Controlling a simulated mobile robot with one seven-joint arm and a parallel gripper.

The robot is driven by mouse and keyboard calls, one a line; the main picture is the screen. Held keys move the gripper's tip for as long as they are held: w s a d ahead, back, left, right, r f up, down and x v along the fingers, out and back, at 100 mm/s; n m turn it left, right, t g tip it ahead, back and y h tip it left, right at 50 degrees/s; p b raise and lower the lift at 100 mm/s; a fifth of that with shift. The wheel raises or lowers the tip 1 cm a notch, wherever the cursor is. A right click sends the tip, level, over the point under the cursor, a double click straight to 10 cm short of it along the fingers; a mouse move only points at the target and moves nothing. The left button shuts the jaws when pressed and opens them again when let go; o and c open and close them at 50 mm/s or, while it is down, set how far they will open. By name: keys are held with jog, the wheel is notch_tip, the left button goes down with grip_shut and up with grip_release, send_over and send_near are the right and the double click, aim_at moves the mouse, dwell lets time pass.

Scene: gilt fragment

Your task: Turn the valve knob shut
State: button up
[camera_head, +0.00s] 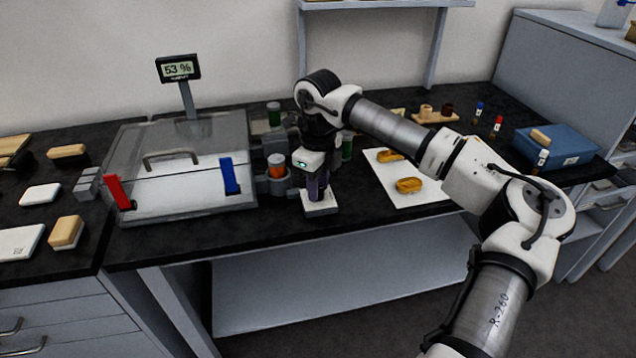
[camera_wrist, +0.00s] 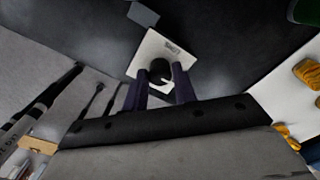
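The valve knob (camera_wrist: 161,68) is a round black knob with a white mark, on a white square base with a small label (camera_wrist: 151,48) in the wrist view. In the head view the white base (camera_head: 320,207) sits near the bench's front edge, right of the clear box; the knob itself is hidden there by my gripper. My gripper (camera_head: 317,192) points down over the base. Its dark purple fingers (camera_wrist: 160,72) stand apart, one on each side of the knob in the wrist view. I cannot tell whether they touch it.
A clear box (camera_head: 185,170) with red and blue clamps stands left, under a display reading 53 % (camera_head: 178,69). An orange-filled jar (camera_head: 277,166) is close left of my gripper. A white sheet (camera_head: 405,180) with yellow pieces and a blue box (camera_head: 555,146) lie right.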

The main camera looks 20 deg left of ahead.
jog(key=c, duration=0.5)
jog(key=shift+n, duration=0.3)
jog(key=shift+n+b, duration=0.75)
jog(key=shift+n, duration=0.45)
jog(key=n+b, duration=0.1)
jog(key=n, duration=0.3)
jog(key=shift+n, duration=0.3)
jog(key=n, duration=1)
jog(key=shift+n, duration=0.3)
